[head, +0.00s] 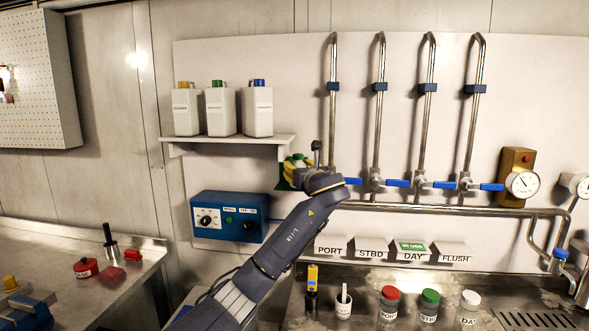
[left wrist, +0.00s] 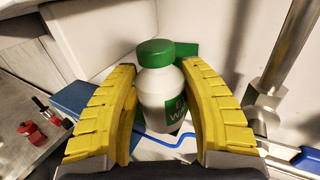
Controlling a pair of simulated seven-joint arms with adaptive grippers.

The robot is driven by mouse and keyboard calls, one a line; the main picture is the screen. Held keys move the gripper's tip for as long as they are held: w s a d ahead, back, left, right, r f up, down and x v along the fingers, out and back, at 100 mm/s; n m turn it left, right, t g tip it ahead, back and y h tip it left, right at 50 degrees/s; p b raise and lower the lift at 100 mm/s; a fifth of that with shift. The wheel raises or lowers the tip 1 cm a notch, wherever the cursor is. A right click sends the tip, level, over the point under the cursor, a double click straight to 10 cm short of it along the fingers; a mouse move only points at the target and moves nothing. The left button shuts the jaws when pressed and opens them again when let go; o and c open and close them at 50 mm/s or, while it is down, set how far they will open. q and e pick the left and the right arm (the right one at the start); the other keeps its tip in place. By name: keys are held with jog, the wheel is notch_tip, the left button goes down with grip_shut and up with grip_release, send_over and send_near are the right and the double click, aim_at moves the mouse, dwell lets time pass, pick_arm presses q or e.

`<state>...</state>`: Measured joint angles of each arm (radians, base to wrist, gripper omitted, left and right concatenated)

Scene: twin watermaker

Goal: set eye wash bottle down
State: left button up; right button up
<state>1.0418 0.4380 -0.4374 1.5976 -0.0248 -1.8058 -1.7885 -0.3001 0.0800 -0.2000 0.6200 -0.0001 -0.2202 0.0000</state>
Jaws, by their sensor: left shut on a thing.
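The eye wash bottle (left wrist: 160,90) is white with a green cap and a green label, and shows upright between the yellow fingers in the left wrist view. My left gripper (head: 297,163) is shut on it, close to the back wall under the right end of the bottle shelf. It also shows in the left wrist view (left wrist: 160,68). A green plate (left wrist: 187,56) is right behind the bottle; I cannot tell whether they touch. In the head view the gripper and wrist mostly hide the bottle. My right gripper is not in view.
A wall shelf (head: 228,138) with white bottles is left of the gripper. A blue control box (head: 230,216) is below it. Pipes with blue-handled valves (head: 398,183) stand close on the right. Labelled jars (head: 389,304) stand on the right counter. The left bench (head: 95,299) has some free room.

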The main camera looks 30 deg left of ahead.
aim_at(294, 165)
pick_arm(q)
jog(key=shift+x, duration=1.7)
jog(key=shift+a+f, duration=0.15)
jog(key=shift+f, duration=0.1)
jog(key=shift+f, duration=0.25)
jog(key=o, duration=1.3)
jog(key=shift+r, duration=0.2)
jog(key=v, duration=1.2)
